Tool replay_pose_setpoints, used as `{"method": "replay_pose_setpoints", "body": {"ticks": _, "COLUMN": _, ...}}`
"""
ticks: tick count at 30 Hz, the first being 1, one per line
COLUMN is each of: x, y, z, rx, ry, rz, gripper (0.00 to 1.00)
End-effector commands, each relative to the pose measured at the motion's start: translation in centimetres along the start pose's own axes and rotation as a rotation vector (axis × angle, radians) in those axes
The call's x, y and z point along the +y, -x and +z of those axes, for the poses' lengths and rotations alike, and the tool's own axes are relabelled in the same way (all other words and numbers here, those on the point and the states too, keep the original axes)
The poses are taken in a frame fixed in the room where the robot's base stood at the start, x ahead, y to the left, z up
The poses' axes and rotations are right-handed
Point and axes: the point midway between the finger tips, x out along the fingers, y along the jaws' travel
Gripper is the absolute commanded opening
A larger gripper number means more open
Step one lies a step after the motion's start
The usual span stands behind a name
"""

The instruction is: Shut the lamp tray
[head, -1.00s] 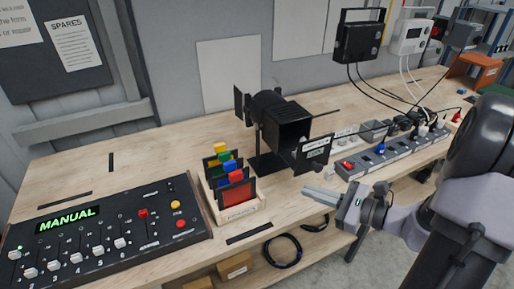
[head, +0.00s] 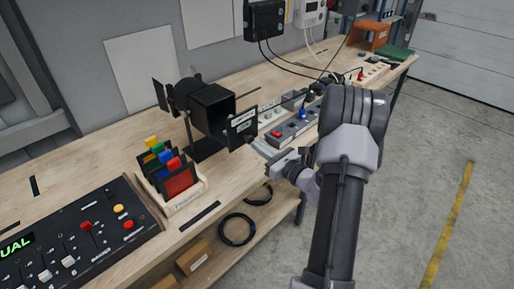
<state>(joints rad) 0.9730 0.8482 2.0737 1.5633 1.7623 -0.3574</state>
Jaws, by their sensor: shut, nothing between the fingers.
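A black stage lamp (head: 211,106) stands on a dark base on the wooden bench. Its housing is a black box, with a round part and a flap on the left. A black plate with a white label (head: 241,128) stands out at the right end of the housing; it looks like the lamp tray, pulled out, with a gap to the housing. My gripper (head: 270,169) is shut and empty, below and to the right of this plate and apart from it, pointing left near the bench's front edge.
A wooden rack (head: 186,198) of coloured filter frames and a fader console (head: 75,238) stand to the left. Power strips (head: 296,131) lie behind my gripper. Cables and a cardboard box (head: 194,257) are on the lower shelf. Floor at right is clear.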

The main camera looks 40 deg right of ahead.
Motion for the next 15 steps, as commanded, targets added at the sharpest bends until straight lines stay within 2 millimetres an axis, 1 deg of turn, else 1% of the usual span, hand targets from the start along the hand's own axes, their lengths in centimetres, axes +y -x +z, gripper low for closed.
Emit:
{"method": "replay_pose_setpoints", "body": {"ticks": 1, "x": 0.1, "y": -0.43, "z": -0.08, "rx": 0.001, "ry": 0.001, "rz": 0.003, "gripper": 0.0}}
{"method": "replay_pose_setpoints", "body": {"ticks": 4, "x": 0.05, "y": -0.9, "z": -0.03, "rx": 0.001, "ry": -0.001, "rz": 0.001, "gripper": 0.0}}
{"method": "replay_pose_setpoints", "body": {"ticks": 13, "x": 0.04, "y": -0.99, "z": 0.0, "rx": 0.001, "ry": -0.001, "rz": 0.001, "gripper": 0.0}}
{"method": "replay_pose_setpoints", "body": {"ticks": 15, "x": 0.07, "y": -1.31, "z": 0.02, "rx": 0.001, "ry": 0.0, "rz": 0.002, "gripper": 0.0}}
